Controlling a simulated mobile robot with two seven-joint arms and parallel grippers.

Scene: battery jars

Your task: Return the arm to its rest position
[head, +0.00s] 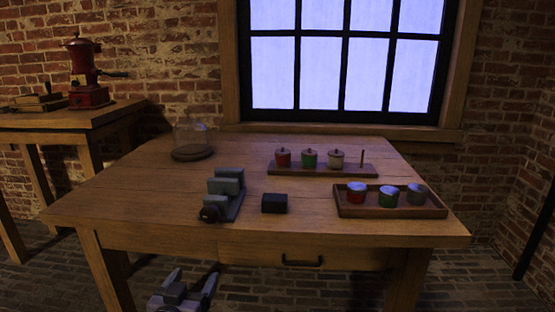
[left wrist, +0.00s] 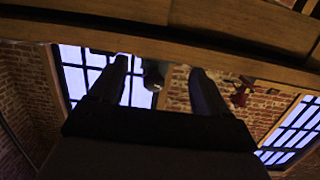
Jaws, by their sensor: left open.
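My left gripper (head: 190,284) is low in front of the table, below its front edge. It is open with nothing between its fingers. In the left wrist view, which looks upside down, the fingers (left wrist: 160,76) stand apart near the table edge, and a grey thing, apparently the vise (left wrist: 152,74), shows beyond them, not held. My right gripper is not in view. On the table (head: 130,200), red, green and pale lidded jars (head: 309,159) stand on a wooden rack (head: 352,171).
The grey vise (head: 227,190) sits near the front edge, with a black block (head: 274,204) to its right. A glass dome (head: 192,140) on a round base is at the back left. A side table holds a red grinder (head: 88,78). Floor space is open left of the gripper.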

